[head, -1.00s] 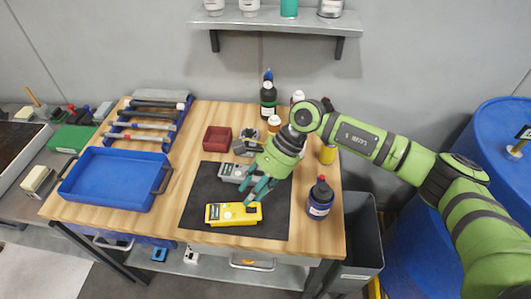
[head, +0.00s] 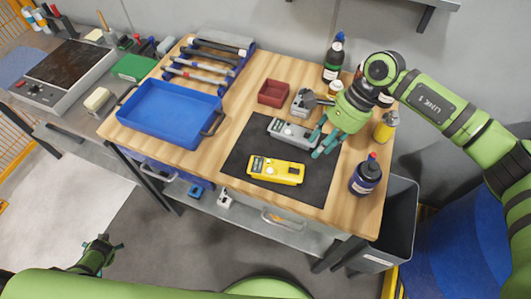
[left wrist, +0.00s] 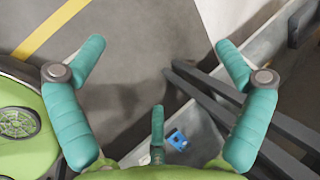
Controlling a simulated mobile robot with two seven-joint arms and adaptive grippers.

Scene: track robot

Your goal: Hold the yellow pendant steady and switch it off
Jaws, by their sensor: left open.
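The yellow pendant (head: 276,171) lies flat on the black mat (head: 238,169) on the wooden workbench, with a pale panel at its left end. Whether its switch is on is too small to tell. My right gripper (head: 322,147) hangs above the mat, up and to the right of the pendant, apart from it. Its teal fingers look spread and empty. My left gripper (head: 100,247) is low at the left, far from the bench. In the left wrist view its teal fingers (left wrist: 157,105) are wide open over the floor, with nothing between them.
A grey device (head: 290,131) lies behind the pendant, near my right fingers. A dark bottle (head: 366,177) stands right of the mat. A blue tray (head: 170,112), a red bin (head: 273,93) and several bottles are also on the bench. A grey bin (head: 396,215) stands beside it.

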